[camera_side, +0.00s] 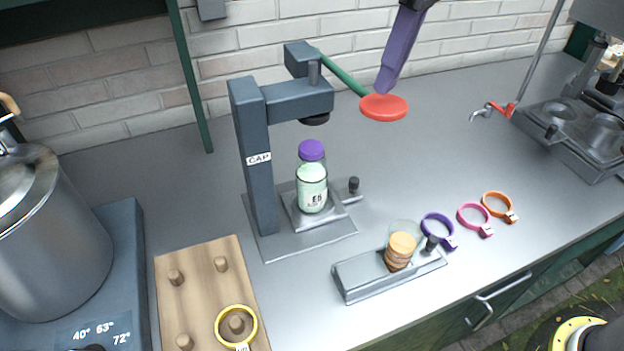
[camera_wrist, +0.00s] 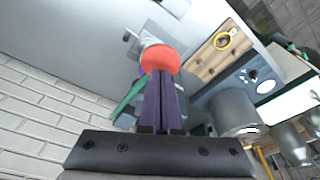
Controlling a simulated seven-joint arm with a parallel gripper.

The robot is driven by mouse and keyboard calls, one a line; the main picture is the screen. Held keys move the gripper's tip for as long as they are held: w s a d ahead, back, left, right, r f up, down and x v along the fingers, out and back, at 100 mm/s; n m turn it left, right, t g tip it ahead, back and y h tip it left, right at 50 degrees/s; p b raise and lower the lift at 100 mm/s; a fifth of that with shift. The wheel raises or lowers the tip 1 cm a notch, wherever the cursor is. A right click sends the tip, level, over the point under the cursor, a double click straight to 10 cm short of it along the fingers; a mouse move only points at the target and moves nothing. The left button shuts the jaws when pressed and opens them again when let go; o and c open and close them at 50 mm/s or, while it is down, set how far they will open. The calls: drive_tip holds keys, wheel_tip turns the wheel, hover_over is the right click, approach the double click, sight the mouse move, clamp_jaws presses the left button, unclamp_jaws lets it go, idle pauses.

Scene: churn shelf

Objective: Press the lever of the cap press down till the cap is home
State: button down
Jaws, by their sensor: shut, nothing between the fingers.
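The cap press (camera_side: 256,150) stands on the counter, a dark blue-grey frame marked CAP. Its green lever (camera_side: 342,73) slopes down to the right and ends in a red disc (camera_side: 384,107). A bottle (camera_side: 312,188) with a purple cap (camera_side: 311,150) stands upright on the press base, under the dark press head (camera_side: 315,119), with a gap between them. My purple gripper (camera_side: 386,88) is shut, with its tips at the red disc's upper edge; I cannot tell whether they touch. In the wrist view the closed fingers (camera_wrist: 162,75) end over the red disc (camera_wrist: 160,58).
A small holder with stacked orange discs (camera_side: 400,250) is at the front. Purple, pink and orange rings (camera_side: 475,219) lie right of it. A pegged wooden board (camera_side: 205,290) carries a yellow ring. A metal pot (camera_side: 45,230) stands left.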

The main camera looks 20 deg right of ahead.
sight(387, 104)
drive_tip(key=shift+f, duration=0.1)
drive_tip(key=shift+f, duration=1.6)
drive_tip(key=shift+s+f, duration=0.1)
drive_tip(key=shift+f, duration=0.6)
drive_tip(key=shift+f, duration=0.8)
